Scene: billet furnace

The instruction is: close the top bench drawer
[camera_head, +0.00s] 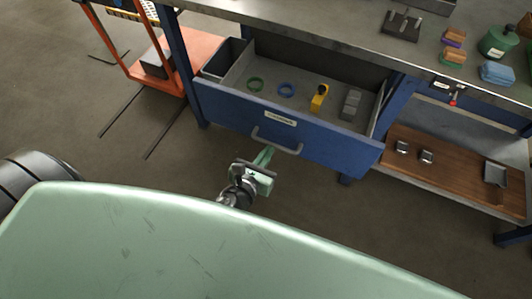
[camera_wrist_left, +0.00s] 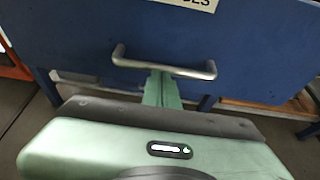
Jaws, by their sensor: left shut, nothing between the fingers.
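The top bench drawer (camera_head: 240,112) has a blue front and stands pulled out from under the bench top. My right gripper is not in view.
The grey bench top (camera_head: 340,45) carries a green canister (camera_head: 498,42) and coloured blocks at the right. A wooden lower shelf (camera_head: 450,175) holds small metal parts. An orange cart (camera_head: 190,55) stands at the left. The floor before the drawer is clear.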

